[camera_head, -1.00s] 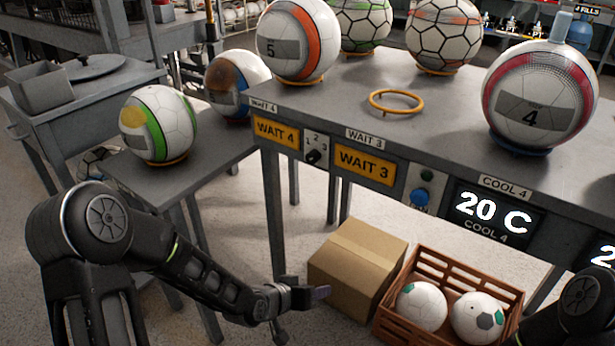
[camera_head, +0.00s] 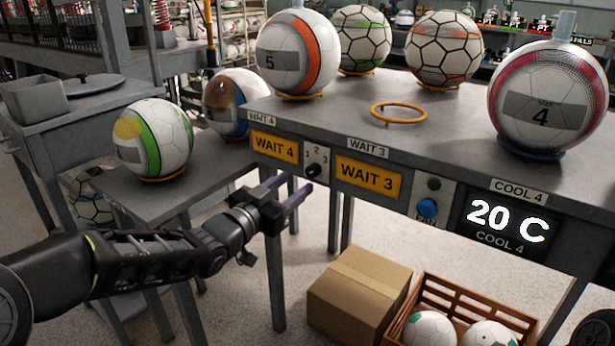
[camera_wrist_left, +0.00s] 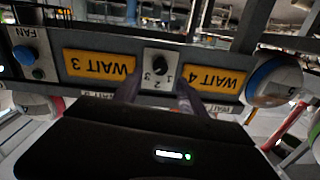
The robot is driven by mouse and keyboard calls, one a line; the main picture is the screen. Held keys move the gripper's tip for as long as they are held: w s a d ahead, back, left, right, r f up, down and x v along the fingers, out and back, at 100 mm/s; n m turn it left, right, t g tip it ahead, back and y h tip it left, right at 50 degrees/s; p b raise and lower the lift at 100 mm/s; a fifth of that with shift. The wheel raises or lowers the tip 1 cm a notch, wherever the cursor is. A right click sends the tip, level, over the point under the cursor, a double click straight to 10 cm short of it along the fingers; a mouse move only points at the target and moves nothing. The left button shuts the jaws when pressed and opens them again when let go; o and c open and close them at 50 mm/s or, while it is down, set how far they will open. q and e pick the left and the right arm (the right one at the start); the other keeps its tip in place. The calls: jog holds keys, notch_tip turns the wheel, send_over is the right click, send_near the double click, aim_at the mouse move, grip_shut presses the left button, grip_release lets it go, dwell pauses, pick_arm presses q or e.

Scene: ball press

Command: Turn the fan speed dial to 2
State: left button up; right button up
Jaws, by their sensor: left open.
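The dial (camera_head: 314,170) is a small black knob on a white plate marked 1, 2 and 3. It sits on the table's front face between the WAIT 4 and WAIT 3 signs. It also shows in the left wrist view (camera_wrist_left: 160,67), upside down; which number it points to is too small to tell. My left gripper (camera_head: 293,190) is open and empty, just below and left of the dial in the head view. In the left wrist view its two fingers (camera_wrist_left: 157,90) point towards the dial, one to each side, apparently not touching it. My right gripper is out of view.
A blue FAN button (camera_head: 427,208) and the COOL 4 display (camera_head: 505,222) are to the right. Several balls stand on the table (camera_head: 345,110). A cardboard box (camera_head: 358,287) and a crate (camera_head: 470,293) with balls are below. The space before the dial is clear.

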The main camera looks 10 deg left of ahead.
aim_at(310, 173)
pick_arm(q)
jog(key=b+x, duration=0.1)
jog(key=x, duration=0.5)
jog(key=shift+w, duration=0.15)
grip_shut()
dwell(0.4)
